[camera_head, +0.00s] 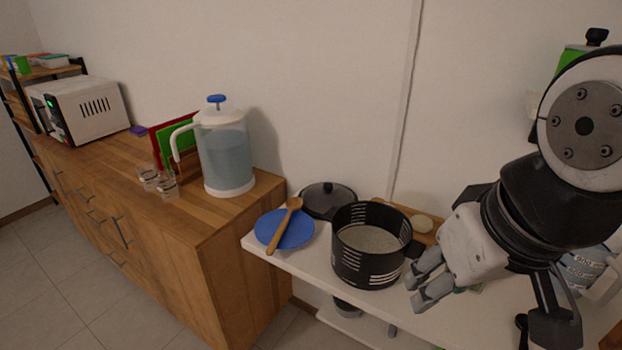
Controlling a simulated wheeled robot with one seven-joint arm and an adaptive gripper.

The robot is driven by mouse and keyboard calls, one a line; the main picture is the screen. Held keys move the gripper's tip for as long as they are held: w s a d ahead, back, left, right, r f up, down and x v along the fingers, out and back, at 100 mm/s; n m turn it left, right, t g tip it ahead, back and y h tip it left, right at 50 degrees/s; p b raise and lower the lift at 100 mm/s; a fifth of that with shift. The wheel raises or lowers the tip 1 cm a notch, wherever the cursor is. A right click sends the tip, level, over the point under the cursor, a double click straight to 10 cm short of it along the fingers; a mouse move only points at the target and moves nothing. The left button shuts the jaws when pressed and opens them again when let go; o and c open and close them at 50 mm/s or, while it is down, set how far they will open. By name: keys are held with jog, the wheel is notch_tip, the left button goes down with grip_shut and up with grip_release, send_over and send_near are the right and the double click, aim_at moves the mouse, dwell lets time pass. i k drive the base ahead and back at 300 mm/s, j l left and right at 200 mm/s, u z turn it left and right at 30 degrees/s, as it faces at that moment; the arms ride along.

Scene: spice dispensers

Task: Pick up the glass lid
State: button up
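The glass lid (328,197) is a dark, round lid with a black knob. It lies at the back left of the white table, behind the blue plate and to the left of the black pot. The plate and the pot hide parts of its front edge.
The blue plate (284,230) carries a wooden spoon (285,226). The black slotted pot (368,266) stands between the lid and my gripper. A wooden board (425,240) lies behind the pot. A water dispenser (226,155) stands on the wooden cabinet (225,225) at left.

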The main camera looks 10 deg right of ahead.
aim_at(317, 197)
jog(key=i+j+z, duration=0.15)
jog(key=j, duration=0.15)
jog(key=i+j+z, duration=0.15)
jog(key=j, duration=0.2)
jog(key=i+j+z, duration=0.15)
jog(key=j, duration=0.2)
jog(key=i+j+z, duration=0.3)
jog(key=j, duration=0.3)
jog(key=i+j+z, duration=0.1)
jog(key=i+j, duration=0.15)
jog(key=i+j+z, duration=0.15)
jog(key=j, duration=0.3)
